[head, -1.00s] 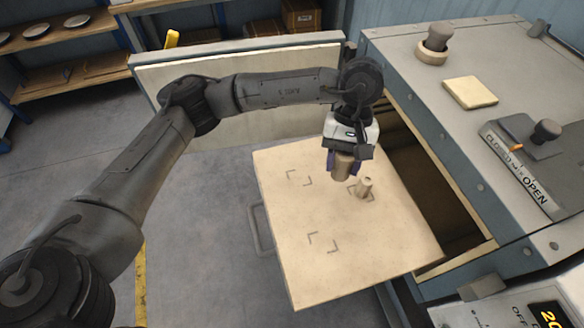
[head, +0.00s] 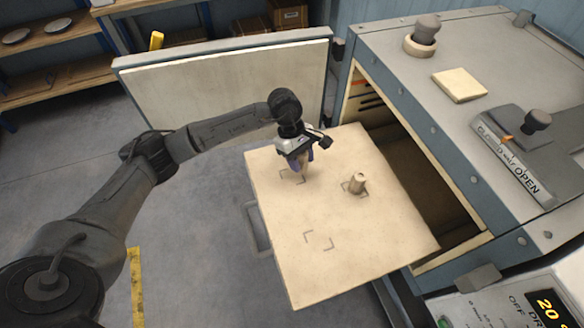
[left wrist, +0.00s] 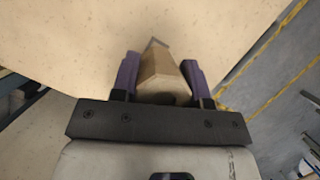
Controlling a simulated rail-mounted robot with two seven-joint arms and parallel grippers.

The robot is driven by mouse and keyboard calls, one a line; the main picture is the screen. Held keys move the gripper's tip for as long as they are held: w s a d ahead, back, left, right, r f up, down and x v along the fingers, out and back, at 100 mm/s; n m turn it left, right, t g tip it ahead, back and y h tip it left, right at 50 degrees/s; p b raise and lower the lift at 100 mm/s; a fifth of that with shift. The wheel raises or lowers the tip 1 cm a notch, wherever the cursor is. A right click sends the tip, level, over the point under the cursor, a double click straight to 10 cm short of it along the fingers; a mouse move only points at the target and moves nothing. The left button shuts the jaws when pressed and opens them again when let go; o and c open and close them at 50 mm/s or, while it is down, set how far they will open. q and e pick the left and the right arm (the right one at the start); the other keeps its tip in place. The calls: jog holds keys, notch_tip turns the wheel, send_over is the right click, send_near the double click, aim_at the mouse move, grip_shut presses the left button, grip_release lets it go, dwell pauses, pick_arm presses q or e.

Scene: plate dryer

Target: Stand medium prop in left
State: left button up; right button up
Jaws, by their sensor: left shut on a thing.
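My left gripper (head: 300,162) is over the back-left corner-marked spot (head: 291,177) on the pale shelf. It is shut on a tan prop (left wrist: 160,72), which sits between the purple fingers in the left wrist view. In the head view the prop is mostly hidden by the gripper, and I cannot tell whether its foot touches the shelf. A shorter tan prop (head: 358,182) stands upright at the marked spot on the right. The pale shelf (head: 365,240) is pulled out of the dryer. My right gripper is not in view.
A front marked spot (head: 319,241) on the shelf is empty. The dryer body (head: 470,170) stands to the right, with its opening beside the shelf. The open door (head: 220,85) stands behind my left arm. The front of the shelf is clear.

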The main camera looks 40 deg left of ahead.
pick_arm(q)
jog(key=shift+s+a+f, duration=0.25)
jog(key=shift+a+f, duration=0.15)
jog(key=shift+a, duration=0.2)
jog(key=shift+s+a+f, duration=0.2)
jog(key=shift+a+f, duration=0.15)
jog(key=shift+a, duration=0.25)
jog(key=shift+f+b, duration=0.35)
jog(key=shift+f, duration=1.7)
jog(key=o, duration=0.5)
jog(key=shift+f, duration=0.15)
jog(key=o, duration=0.5)
